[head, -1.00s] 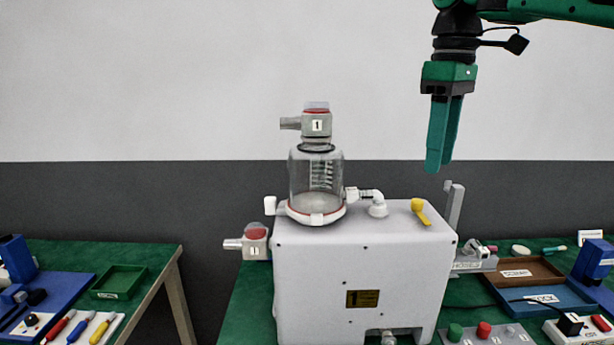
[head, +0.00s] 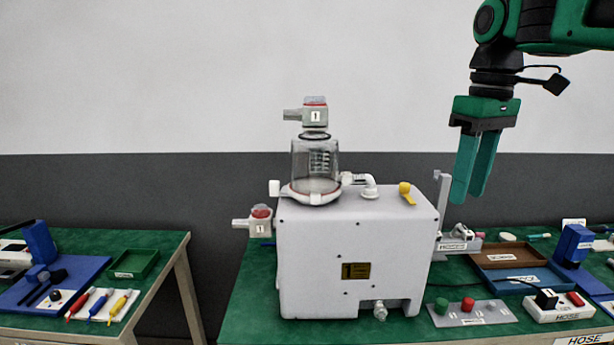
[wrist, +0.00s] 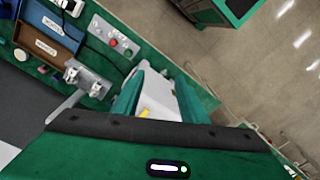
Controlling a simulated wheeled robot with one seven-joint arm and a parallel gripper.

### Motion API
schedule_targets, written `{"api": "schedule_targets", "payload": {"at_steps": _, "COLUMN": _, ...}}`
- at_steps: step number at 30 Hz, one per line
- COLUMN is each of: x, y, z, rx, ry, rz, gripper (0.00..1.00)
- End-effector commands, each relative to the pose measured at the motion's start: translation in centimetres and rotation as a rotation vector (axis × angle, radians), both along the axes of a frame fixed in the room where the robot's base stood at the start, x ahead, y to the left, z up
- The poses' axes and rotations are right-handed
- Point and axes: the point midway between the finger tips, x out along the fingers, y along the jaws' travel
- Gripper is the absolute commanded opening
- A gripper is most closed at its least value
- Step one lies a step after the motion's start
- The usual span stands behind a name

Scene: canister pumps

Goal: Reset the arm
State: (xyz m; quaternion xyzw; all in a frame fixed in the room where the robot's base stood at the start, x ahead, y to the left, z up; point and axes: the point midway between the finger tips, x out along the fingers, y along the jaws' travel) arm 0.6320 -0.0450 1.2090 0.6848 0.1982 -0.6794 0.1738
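My gripper (head: 473,198) points down in the head view, to the right of the white pump box and in front of the wall. Its two green fingers are a little apart with nothing seen between them. In the wrist view the fingers (wrist: 155,100) stand apart, with part of the white pump box (wrist: 150,84) and its yellow lever (wrist: 145,113) showing beyond them. In the head view the pump box (head: 318,262) stands on the green table and carries a clear canister (head: 315,168) with a grey cap labelled 1 (head: 316,115).
A second grey fitting labelled 1 (head: 259,219) is at the box's left side. A panel with coloured knobs (head: 470,310), a brown tray (head: 507,256) and a blue tray (head: 548,280) lie right. A separate table (head: 170,245) is left, across a gap.

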Motion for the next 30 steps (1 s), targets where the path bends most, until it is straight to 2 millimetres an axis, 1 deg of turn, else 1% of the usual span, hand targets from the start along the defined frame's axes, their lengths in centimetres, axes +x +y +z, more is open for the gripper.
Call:
{"api": "schedule_targets", "payload": {"at_steps": 1, "x": -0.7, "y": -0.8, "z": -0.9, "rx": 0.004, "ry": 0.005, "rz": -0.043, "gripper": 0.39}}
{"api": "schedule_targets", "payload": {"at_steps": 5, "x": -2.5, "y": -3.2, "z": -3.7, "rx": 0.014, "ry": 0.009, "rz": -0.182, "gripper": 0.39}}
{"api": "schedule_targets", "payload": {"at_steps": 8, "x": -4.8, "y": -5.5, "z": -6.7, "rx": 0.021, "ry": 0.014, "rz": -0.327, "gripper": 0.39}}
{"api": "schedule_targets", "payload": {"at_steps": 11, "x": -8.2, "y": -8.0, "z": -10.6, "rx": 0.023, "ry": 0.019, "rz": -0.513, "gripper": 0.39}}
{"api": "schedule_targets", "payload": {"at_steps": 12, "x": -9.7, "y": -8.9, "z": -12.3, "rx": 0.022, "ry": 0.021, "rz": -0.590, "gripper": 0.39}}
{"api": "schedule_targets", "payload": {"at_steps": 13, "x": -10.8, "y": -9.6, "z": -13.5, "rx": 0.020, "ry": 0.021, "rz": -0.646, "gripper": 0.39}}
{"api": "schedule_targets", "payload": {"at_steps": 15, "x": -13.5, "y": -10.7, "z": -16.2, "rx": 0.012, "ry": 0.024, "rz": -0.768, "gripper": 0.39}}
{"api": "schedule_targets", "payload": {"at_steps": 18, "x": -16.9, "y": -11.8, "z": -19.5, "rx": -0.001, "ry": 0.027, "rz": -0.914, "gripper": 0.39}}
{"api": "schedule_targets", "payload": {"at_steps": 19, "x": -17.8, "y": -12.1, "z": -20.3, "rx": -0.005, "ry": 0.028, "rz": -0.948, "gripper": 0.39}}
{"api": "schedule_targets", "payload": {"at_steps": 21, "x": -19.5, "y": -12.4, "z": -21.8, "rx": -0.014, "ry": 0.029, "rz": -1.014, "gripper": 0.39}}
{"api": "schedule_targets", "payload": {"at_steps": 24, "x": -20.9, "y": -12.7, "z": -23.1, "rx": -0.022, "ry": 0.029, "rz": -1.071, "gripper": 0.39}}
{"api": "schedule_targets", "payload": {"at_steps": 27, "x": -21.5, "y": -12.8, "z": -23.6, "rx": -0.026, "ry": 0.028, "rz": -1.091, "gripper": 0.39}}
{"api": "schedule_targets", "payload": {"at_steps": 30, "x": -21.5, "y": -12.8, "z": -23.6, "rx": -0.027, "ry": 0.027, "rz": -1.092, "gripper": 0.39}}
